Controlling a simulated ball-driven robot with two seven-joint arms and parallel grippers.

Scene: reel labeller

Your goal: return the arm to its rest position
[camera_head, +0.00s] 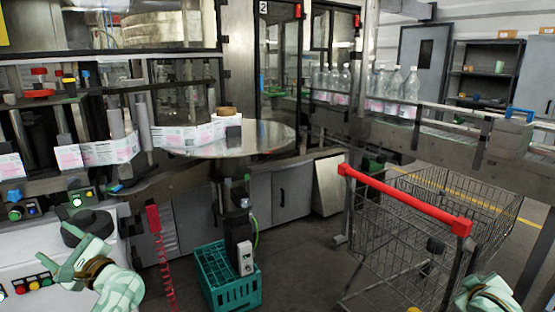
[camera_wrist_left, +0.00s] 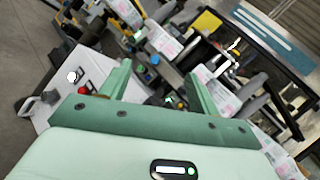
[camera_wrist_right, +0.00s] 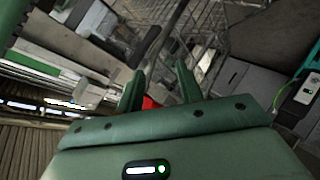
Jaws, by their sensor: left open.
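My left gripper (camera_head: 70,256) is at the lower left in the head view, in front of the labelling machine's white control box (camera_head: 30,252). Its fingers stand apart in the left wrist view (camera_wrist_left: 157,72), with nothing held between them. My right arm shows only at the lower right corner of the head view, near the cart. My right gripper (camera_wrist_right: 159,68) shows its two fingers apart in the right wrist view, with nothing held between them. A red part shows behind the gap.
A wire shopping cart (camera_head: 405,252) with a red handle (camera_head: 400,197) stands at the right. A green crate (camera_head: 230,290) is on the floor. A round steel table (camera_head: 240,140) and a conveyor with bottles (camera_head: 395,90) lie beyond. Floor between crate and cart is clear.

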